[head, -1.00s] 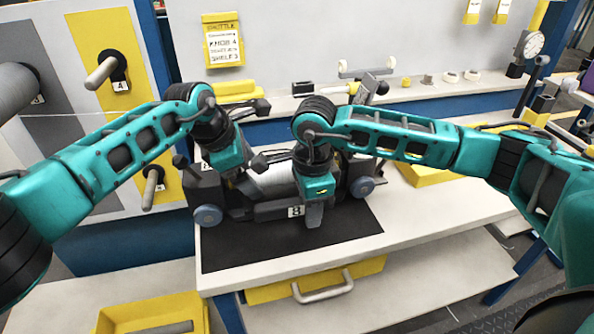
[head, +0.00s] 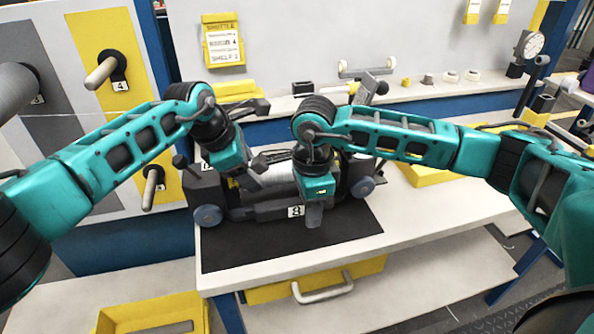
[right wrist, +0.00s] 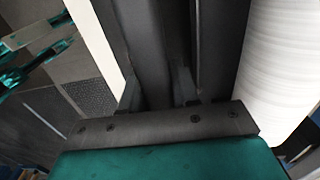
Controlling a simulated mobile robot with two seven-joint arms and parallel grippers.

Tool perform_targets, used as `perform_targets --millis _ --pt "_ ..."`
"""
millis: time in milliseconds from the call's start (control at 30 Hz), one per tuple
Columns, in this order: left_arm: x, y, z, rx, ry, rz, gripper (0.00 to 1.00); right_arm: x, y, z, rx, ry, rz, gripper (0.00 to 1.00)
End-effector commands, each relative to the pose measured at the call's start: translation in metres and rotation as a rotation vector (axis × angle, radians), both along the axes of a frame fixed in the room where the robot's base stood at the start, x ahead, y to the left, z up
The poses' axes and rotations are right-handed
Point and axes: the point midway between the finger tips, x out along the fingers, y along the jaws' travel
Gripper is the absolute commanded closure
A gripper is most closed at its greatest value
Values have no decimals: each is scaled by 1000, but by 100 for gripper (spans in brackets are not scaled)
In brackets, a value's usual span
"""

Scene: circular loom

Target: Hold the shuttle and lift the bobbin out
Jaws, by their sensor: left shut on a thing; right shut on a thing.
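The dark shuttle (head: 262,211), with small grey wheels and a white label, rests on the black mat (head: 290,247). The pale bobbin (head: 281,176) lies lengthwise in it, partly hidden by my grippers; it also shows at the right of the right wrist view (right wrist: 278,70). My left gripper (head: 249,183) comes down at the bobbin's left part and is shut on it; its fingertips are hard to see. My right gripper (head: 313,212) points down at the shuttle's near side, right of the label. In the right wrist view its fingers (right wrist: 157,90) are shut on the dark shuttle body.
A yellow drawer (head: 318,281) with a handle is under the table (head: 425,222). A yellow tray (head: 150,308) stands at lower left. Pegs (head: 101,72) stick out of the left panel. A shelf with small parts runs behind. The table right of the mat is mostly clear.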

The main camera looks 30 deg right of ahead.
Motion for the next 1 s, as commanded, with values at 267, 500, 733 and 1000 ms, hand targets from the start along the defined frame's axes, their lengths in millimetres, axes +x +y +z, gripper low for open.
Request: perform_targets --millis 267,500,733,1000 --pt "-2 0 -2 3 6 -2 100 -3 -1 -6 -4 13 1 100" --pt "-1 0 5 2 4 -2 100 -3 -1 -6 -4 13 0 100" --pt "-1 0 11 0 3 -1 100 -3 -1 -6 -4 13 0 100" --pt "0 0 32 -1 0 -1 100 -3 -1 -6 -4 13 0 100"
